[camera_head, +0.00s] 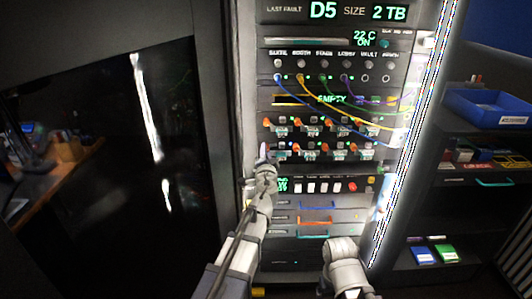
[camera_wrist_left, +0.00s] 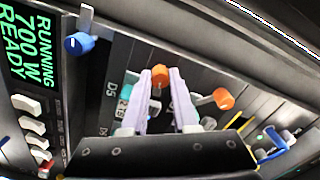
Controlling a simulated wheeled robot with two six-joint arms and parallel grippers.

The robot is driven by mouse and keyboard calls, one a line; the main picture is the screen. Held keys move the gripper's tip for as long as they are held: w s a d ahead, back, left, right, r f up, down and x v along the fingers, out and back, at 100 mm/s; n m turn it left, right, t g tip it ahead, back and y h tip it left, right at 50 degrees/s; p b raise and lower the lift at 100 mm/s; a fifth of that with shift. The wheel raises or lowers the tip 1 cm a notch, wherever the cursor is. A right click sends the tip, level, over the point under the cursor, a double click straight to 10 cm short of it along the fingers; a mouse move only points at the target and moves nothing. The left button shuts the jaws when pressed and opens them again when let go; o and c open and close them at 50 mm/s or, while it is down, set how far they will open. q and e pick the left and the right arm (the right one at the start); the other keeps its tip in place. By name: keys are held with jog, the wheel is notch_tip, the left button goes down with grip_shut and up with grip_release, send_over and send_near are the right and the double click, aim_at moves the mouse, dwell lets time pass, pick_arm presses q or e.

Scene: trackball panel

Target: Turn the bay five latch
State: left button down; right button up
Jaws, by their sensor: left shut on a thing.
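The rack panel (camera_head: 305,87) carries two rows of orange-tipped bay latches, and its top display reads D5. My left gripper (camera_head: 264,154) is at the left end of the lower row. In the left wrist view, its pale fingers (camera_wrist_left: 160,100) are shut on the latch beside the D5 label (camera_wrist_left: 112,88). The latch's orange knob (camera_wrist_left: 160,78) shows between the fingertips; most of its lever is hidden by the fingers. Another orange-knobbed latch (camera_wrist_left: 223,98) stands apart to the right. The right arm shows at the bottom of the head view, without visible fingers.
A row of white switches (camera_head: 311,187) and a red button (camera_head: 352,187) lie below. A shelf with a blue bin (camera_head: 485,106) stands right.

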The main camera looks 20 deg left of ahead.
pick_arm(q)
jog(key=m, duration=1.1)
jog(key=shift+r, duration=0.1)
jog(key=shift+m, duration=0.3)
dwell(0.3)
jog(key=c, duration=0.7)
grip_release()
jog(key=shift+v, duration=3.9)
jog(key=shift+r, duration=0.1)
